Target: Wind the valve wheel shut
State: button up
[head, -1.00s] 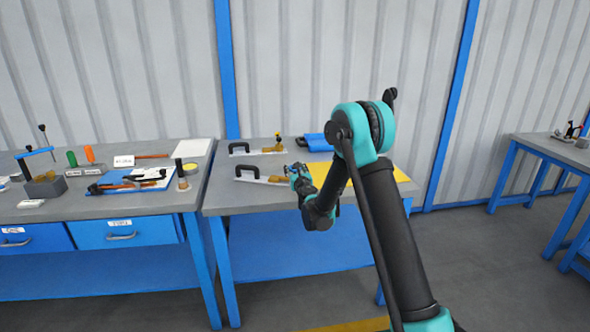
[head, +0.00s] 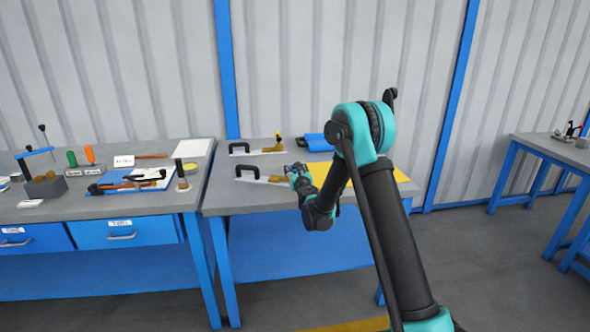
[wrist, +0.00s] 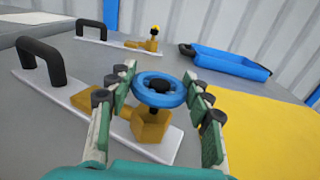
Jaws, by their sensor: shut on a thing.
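The valve wheel (wrist: 160,101) is a blue ring with a dark hub, on top of a brass valve body (wrist: 150,126) in the wrist view. The body is fixed to a light plate (wrist: 62,94) with a black arched handle (wrist: 40,58). My gripper (wrist: 158,78) has one finger on each side of the wheel and is shut on its rim. In the head view my gripper (head: 294,170) is over the middle bench; the wheel is too small and covered to make out there.
A second plate (wrist: 122,40) with a brass valve and yellow knob stands behind. A blue tray (wrist: 232,62) lies at the back right, and a bare yellow mat (wrist: 270,125) at the right. The left bench (head: 95,207) holds several tools.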

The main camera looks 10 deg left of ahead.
jog(key=o, duration=1.2)
jog(key=shift+c, duration=0.2)
jog(key=shift+s, duration=0.1)
jog(key=v, duration=1.1)
jog(key=shift+s+d, duration=0.1)
jog(key=shift+s, duration=0.25)
